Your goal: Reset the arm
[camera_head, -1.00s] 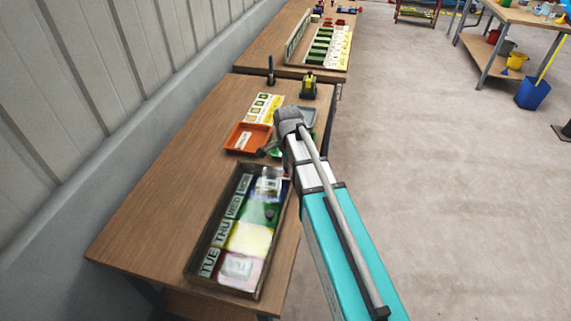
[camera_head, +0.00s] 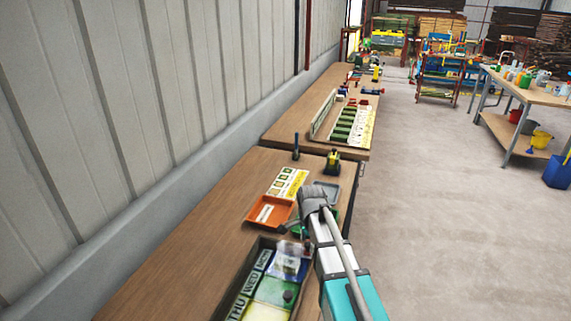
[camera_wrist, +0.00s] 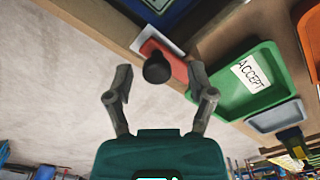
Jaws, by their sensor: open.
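My gripper (camera_wrist: 160,72) is open in the wrist view, its two fingers spread apart. A dark round knob (camera_wrist: 157,69) shows between the fingertips, in front of a red block with a white edge (camera_wrist: 165,50); I cannot tell how near it is. No finger visibly touches it. In the head view my arm reaches over the right side of the near table, its end by the small trays. The gripper itself is mostly hidden there.
The near wooden table (camera_head: 190,220) holds a day-labelled box (camera_head: 239,287), an orange tray (camera_head: 268,211) and a green ACCEPT tray (camera_wrist: 240,85). A grey tray (camera_wrist: 275,117) is beside it.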

